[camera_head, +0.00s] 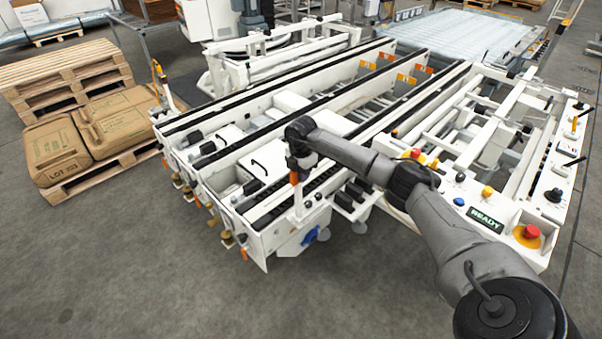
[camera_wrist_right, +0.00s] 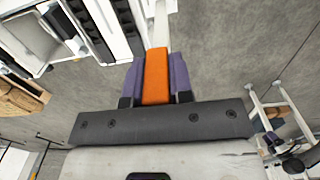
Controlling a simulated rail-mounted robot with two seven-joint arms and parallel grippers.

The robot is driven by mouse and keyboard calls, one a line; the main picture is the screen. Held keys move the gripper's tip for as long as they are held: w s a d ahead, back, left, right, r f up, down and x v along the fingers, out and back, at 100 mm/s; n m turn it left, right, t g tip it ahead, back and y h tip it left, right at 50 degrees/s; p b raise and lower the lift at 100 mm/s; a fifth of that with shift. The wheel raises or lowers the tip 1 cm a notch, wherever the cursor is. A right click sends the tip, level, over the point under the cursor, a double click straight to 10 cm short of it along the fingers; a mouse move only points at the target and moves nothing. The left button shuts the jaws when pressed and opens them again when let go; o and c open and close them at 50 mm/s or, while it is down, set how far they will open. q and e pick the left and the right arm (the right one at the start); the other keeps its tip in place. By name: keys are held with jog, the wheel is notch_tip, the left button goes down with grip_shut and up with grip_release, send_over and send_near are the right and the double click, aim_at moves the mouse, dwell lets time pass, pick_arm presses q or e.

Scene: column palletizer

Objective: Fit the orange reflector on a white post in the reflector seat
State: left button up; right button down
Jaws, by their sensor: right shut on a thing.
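The orange reflector (camera_wrist_right: 155,76) sits between the two purple fingers of my right gripper (camera_wrist_right: 154,78) in the right wrist view, which are shut on it. Its white post (camera_wrist_right: 160,24) runs on beyond the fingertips in line with it. In the head view, my right gripper (camera_head: 296,174) points down over the front end of the white conveyor frame. The reflector shows there as a small orange patch (camera_head: 294,179), with the white post (camera_head: 299,200) upright below it. I cannot tell the seat apart, or whether the post's lower end touches anything. My left gripper is out of view.
White conveyor rails (camera_head: 262,214) with black strips lie beneath and beyond the gripper. A control panel with a READY sign (camera_head: 485,219) and a red button stands at right. Pallets with brown sacks (camera_head: 112,125) stand at left. The floor in front is clear.

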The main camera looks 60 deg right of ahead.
jog(key=shift+f, duration=0.1)
dwell(0.4)
jog(key=shift+f, duration=0.35)
jog(key=shift+f, duration=0.2)
dwell(0.7)
jog(key=shift+f, duration=0.35)
dwell(0.3)
jog(key=c, duration=1.1)
grip_release()
jog(key=shift+o, duration=0.9)
jog(key=shift+r, duration=0.1)
notch_tip(320, 180, up, 12)
jog(key=p, duration=0.4)
jog(key=shift+r, duration=0.8)
